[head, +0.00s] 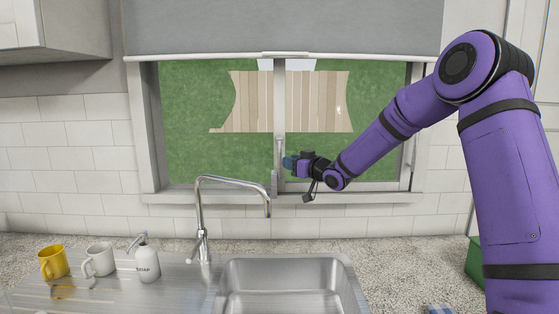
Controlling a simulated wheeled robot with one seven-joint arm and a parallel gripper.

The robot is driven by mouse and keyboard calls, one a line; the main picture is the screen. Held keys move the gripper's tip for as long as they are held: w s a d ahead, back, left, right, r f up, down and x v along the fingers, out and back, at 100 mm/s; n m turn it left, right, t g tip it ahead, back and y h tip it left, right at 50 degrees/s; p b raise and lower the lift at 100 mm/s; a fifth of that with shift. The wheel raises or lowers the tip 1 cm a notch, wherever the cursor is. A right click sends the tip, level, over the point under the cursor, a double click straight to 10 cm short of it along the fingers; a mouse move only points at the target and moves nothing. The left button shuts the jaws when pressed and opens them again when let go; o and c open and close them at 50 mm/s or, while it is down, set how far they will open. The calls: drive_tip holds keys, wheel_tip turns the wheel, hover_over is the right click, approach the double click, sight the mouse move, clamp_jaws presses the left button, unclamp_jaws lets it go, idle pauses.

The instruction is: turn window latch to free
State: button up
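The window (190,110) is above the sink, with two panes and a pale central upright. The window latch (276,180) seems to be the small grey piece low on this upright; its exact position is too small to tell. My gripper (288,163) is at the end of the purple arm, close to the right side of the upright, near the latch. Whether it touches the latch cannot be told. Its fingers are small and partly hidden, so their opening is unclear.
A tall tap (200,215) rises left of the steel sink (285,285). A soap bottle (146,258), a white mug (99,259) and a yellow mug (53,262) stand at left. A grey blind (280,28) covers the window's top. A green box (474,262) is at right.

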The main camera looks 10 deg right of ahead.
sight(279, 179)
drive_tip(key=shift+x, duration=2.8)
clamp_jaws()
